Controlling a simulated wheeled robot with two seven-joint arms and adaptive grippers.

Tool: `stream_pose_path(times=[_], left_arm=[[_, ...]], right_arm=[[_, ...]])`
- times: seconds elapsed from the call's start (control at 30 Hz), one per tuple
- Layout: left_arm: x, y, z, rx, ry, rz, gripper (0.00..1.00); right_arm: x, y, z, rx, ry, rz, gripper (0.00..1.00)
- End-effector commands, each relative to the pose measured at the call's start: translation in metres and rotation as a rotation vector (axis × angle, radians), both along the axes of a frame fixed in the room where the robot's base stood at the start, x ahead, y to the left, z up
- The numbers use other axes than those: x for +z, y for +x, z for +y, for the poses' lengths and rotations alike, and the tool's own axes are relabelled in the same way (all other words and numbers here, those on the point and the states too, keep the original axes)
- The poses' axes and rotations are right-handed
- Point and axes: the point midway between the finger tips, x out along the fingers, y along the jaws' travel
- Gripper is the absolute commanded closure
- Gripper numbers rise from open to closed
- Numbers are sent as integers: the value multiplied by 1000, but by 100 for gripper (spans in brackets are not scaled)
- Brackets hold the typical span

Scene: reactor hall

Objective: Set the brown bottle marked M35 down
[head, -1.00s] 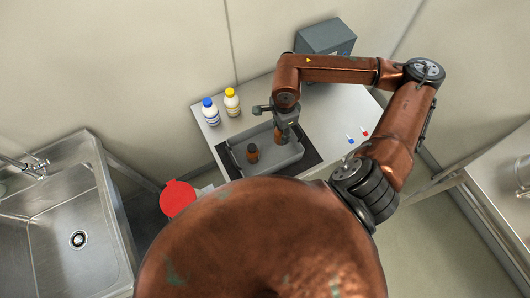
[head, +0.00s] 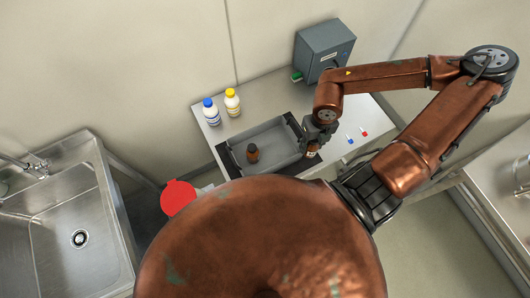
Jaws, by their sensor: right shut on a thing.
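My right gripper (head: 314,139) is shut on a brown bottle (head: 312,151) with a pale label, at the right end of the grey tray (head: 270,135). The marking on it is too small to read. I cannot tell whether its base touches the surface below. A second brown bottle (head: 252,153) with a dark cap stands inside the tray at its left. My left gripper is not in view.
A dark mat (head: 228,160) lies under the tray. A blue-capped bottle (head: 210,112) and a yellow-capped bottle (head: 232,102) stand at the back left of the table. A grey box (head: 323,52) stands behind. A sink (head: 75,215) is at left.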

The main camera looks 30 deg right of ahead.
Motion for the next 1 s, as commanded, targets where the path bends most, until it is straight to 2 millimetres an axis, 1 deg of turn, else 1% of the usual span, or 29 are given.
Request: stream_pose_path(times=[0.07,0.17,0.3,0.57,0.67,0.8,0.9,1.0], left_arm=[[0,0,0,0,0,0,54],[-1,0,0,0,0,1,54],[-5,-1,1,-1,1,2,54],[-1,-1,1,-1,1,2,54],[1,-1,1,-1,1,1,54],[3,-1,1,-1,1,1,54],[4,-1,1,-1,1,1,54],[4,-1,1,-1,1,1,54]], right_arm=[[0,-1,0,-30,0,0,93],[-3,5,3,-44,5,-4,93],[-11,22,11,-42,9,-6,93],[-29,63,28,-40,8,-5,93],[-38,83,36,-41,6,-4,93],[-64,102,43,-40,4,0,93],[-79,112,47,-41,2,0,93],[-86,118,49,-41,2,-1,93]])
